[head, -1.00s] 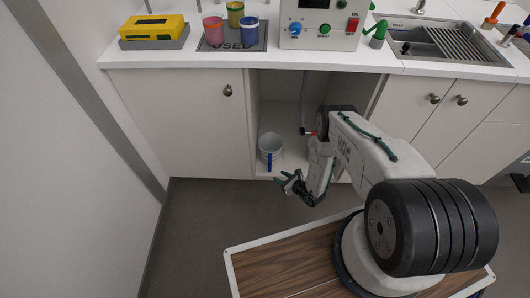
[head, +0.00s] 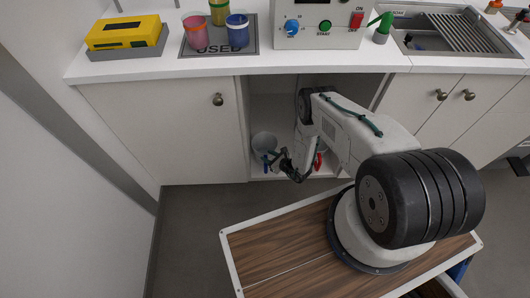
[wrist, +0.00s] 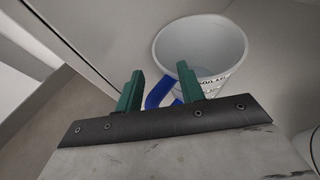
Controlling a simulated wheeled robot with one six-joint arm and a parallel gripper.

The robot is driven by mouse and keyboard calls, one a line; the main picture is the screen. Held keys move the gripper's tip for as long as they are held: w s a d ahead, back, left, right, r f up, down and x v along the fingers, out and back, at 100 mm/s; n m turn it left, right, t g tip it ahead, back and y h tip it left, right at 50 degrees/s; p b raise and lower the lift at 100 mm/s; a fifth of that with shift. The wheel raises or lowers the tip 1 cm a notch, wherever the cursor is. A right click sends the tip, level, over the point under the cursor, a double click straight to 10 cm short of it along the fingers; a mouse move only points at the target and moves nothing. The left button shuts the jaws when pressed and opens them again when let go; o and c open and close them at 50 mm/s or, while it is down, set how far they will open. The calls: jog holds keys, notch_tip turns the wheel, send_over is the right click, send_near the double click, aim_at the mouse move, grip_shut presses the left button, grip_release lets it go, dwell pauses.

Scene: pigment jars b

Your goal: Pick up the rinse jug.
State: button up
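A white jug (head: 263,141) with a blue handle (head: 266,166) stands on the floor of the open cupboard under the counter. In the wrist view the jug (wrist: 201,48) is open at the top and looks empty, with dark print on its side that I cannot read fully. My gripper (head: 279,158) is in front of the jug at handle height. Its two green fingers (wrist: 160,90) are apart. The blue handle (wrist: 161,91) shows between them in the wrist view, with a gap on the left; I cannot tell whether the right finger touches it.
A red handle (head: 318,161) shows right of my gripper, its vessel mostly hidden by my arm. A closed cupboard door (head: 170,130) is on the left. The counter (head: 130,67) above holds a yellow box (head: 124,32), several coloured jars and a control box (head: 318,25).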

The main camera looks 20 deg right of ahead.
aim_at(260, 153)
jog(key=x, duration=0.5)
jog(key=shift+a, duration=0.15)
grip_shut()
jog(key=shift+s, duration=0.1)
dwell(1.1)
